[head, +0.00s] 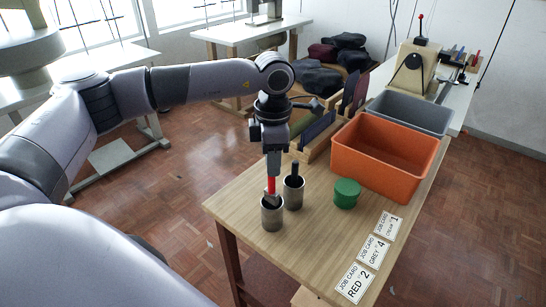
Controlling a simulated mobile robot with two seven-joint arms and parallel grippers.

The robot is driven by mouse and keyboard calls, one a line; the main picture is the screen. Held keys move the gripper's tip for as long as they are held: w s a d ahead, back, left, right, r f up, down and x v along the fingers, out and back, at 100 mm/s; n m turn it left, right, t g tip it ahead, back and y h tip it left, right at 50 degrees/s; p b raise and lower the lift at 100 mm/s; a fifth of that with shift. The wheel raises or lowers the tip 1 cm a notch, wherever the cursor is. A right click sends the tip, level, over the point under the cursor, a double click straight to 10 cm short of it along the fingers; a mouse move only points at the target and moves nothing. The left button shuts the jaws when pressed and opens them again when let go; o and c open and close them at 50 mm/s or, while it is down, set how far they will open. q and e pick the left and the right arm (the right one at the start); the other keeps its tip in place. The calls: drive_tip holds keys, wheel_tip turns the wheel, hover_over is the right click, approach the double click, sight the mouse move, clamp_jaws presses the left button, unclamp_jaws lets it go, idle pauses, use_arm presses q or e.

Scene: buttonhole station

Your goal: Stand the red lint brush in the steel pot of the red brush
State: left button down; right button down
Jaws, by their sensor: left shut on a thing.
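My left gripper (272,168) points straight down and is shut on the red lint brush (271,186). The brush hangs upright with its red handle up and its grey-dark lower end at the mouth of the front steel pot (272,218). The lower end overlaps the pot's opening; how deep it sits inside is hard to tell. A second steel pot (293,193) stands just behind and to the right, with a dark-handled brush (295,170) upright in it. My right gripper is out of view.
A green round tin (346,193) stands right of the pots on the wooden table (315,245). An orange crate (385,165) and a grey crate (410,112) stand behind. Job cards (372,253) lie along the right edge. A wooden rack (318,148) stands behind the pots.

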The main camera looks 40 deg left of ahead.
sight(273, 191)
use_arm(q)
drive_tip(key=shift+f+b, duration=1.5)
drive_tip(key=shift+f, duration=0.9)
drive_tip(key=c, duration=1)
unclamp_jaws()
wheel_tip(273, 191, up, 7)
drive_tip(key=shift+r, duration=0.1)
drive_tip(key=shift+d, duration=0.1)
